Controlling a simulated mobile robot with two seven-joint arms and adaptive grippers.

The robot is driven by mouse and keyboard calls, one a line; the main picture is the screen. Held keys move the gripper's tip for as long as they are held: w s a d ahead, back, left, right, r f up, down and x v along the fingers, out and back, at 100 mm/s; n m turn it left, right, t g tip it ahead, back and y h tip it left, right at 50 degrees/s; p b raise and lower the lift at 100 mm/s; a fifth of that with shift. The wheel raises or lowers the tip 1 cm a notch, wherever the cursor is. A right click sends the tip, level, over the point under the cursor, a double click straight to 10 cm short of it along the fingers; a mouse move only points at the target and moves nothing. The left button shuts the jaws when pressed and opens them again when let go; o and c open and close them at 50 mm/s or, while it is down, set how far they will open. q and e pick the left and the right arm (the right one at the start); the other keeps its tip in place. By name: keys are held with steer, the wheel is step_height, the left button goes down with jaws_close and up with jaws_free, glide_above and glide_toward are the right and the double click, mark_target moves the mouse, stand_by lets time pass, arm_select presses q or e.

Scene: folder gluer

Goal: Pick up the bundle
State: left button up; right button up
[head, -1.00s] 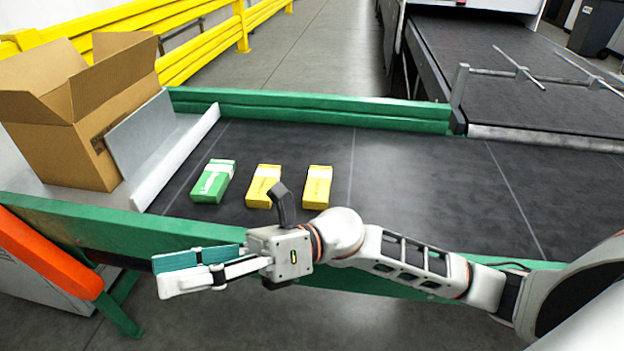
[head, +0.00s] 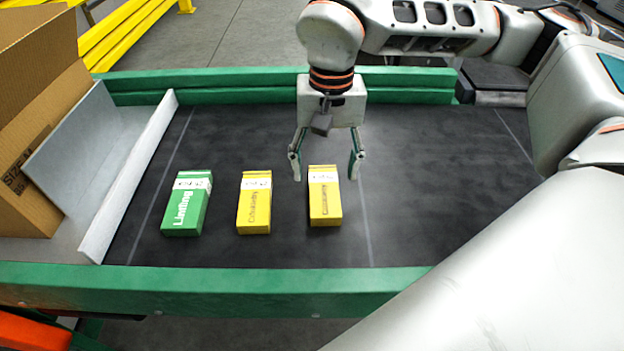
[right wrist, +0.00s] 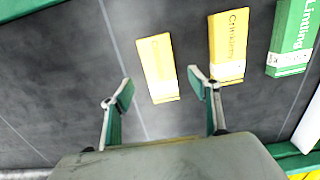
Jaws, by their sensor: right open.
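Three bundles lie in a row on the dark belt: a green one (head: 187,204) at left, a yellow one (head: 255,203) in the middle and a yellow one (head: 324,202) at right. My right gripper (head: 325,174) is open, fingers pointing down, over the far end of the right yellow bundle, with one finger to each side. In the right wrist view this bundle (right wrist: 157,65) lies ahead of and partly between the open fingertips (right wrist: 161,88). The middle yellow bundle (right wrist: 229,45) and green bundle (right wrist: 293,37) also show there. The gripper holds nothing. My left gripper is out of view.
The belt (head: 430,190) is clear to the right of the bundles. Green rails (head: 220,281) run along its near and far sides. A white-edged metal plate (head: 130,180) and an open cardboard box (head: 38,110) stand at left.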

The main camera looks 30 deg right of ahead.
mark_target(324, 189)
steer(key=shift+w+d, duration=0.3)
steer(key=shift+d, duration=0.2)
steer(key=shift+d+f, duration=0.1)
steer(key=shift+f, duration=0.15)
step_height(324, 189, down, 2)
steer(key=shift+s+f, duration=0.1)
steer(key=shift+f, duration=0.15)
steer(key=f, duration=0.3)
steer(key=f+b, duration=0.1)
steer(key=shift+a+f, duration=0.2)
steer(key=shift+a, duration=0.1)
steer(key=shift+w, duration=0.2)
steer(key=c, duration=1.3)
